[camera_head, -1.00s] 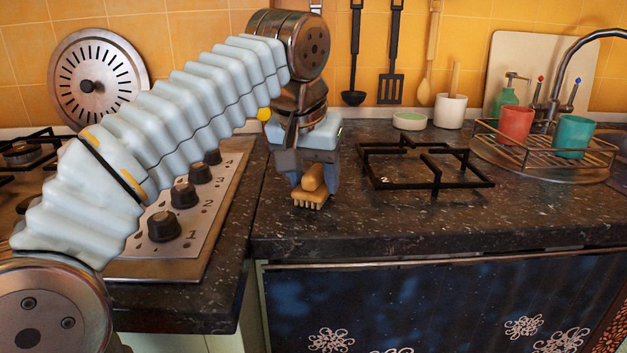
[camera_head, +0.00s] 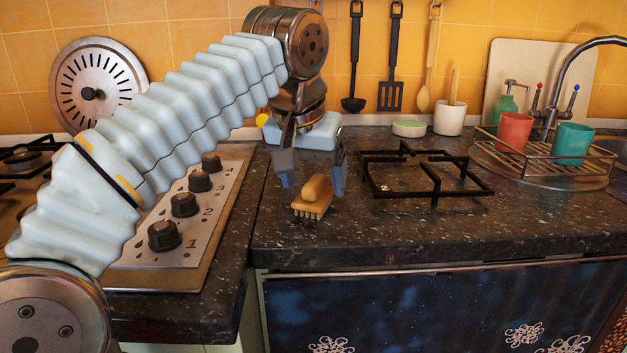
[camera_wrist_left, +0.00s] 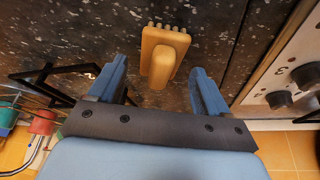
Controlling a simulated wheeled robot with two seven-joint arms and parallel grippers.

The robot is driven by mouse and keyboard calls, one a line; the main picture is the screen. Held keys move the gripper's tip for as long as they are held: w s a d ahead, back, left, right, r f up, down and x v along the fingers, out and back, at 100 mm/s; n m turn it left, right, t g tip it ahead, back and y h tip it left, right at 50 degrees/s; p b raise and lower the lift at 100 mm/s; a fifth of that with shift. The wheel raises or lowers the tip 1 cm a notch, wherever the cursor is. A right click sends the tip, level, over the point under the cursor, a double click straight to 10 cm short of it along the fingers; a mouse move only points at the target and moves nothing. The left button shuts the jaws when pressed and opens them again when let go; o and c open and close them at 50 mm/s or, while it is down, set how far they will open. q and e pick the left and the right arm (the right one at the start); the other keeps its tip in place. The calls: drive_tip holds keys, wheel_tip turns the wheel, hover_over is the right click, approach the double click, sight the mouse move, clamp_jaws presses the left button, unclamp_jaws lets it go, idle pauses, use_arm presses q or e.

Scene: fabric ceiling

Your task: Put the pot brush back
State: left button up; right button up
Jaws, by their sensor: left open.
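The pot brush (camera_head: 315,196) is a light wooden brush with a rounded handle and pale bristles. It appears to rest bristles down on the dark counter, left of the black grate. My left gripper (camera_head: 312,184) is open just behind and above it, pointing down. In the left wrist view the brush (camera_wrist_left: 162,55) shows in front of and between the two spread blue fingers of my gripper (camera_wrist_left: 160,75), with visible gaps on both sides. My right gripper is not in view.
A black pan grate (camera_head: 425,172) lies right of the brush. The hob's knob panel (camera_head: 205,220) is to the left. A white cup (camera_head: 449,118), a green-topped dish (camera_head: 409,128) and a wire rack (camera_head: 515,150) with cups stand further right. The counter's front strip (camera_head: 400,225) is clear.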

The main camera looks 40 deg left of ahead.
use_arm(q)
drive_tip(key=p+v, duration=0.3)
drive_tip(key=v, duration=0.7)
drive_tip(key=shift+r, duration=0.25)
drive_tip(key=shift+s, duration=0.1)
idle(0.7)
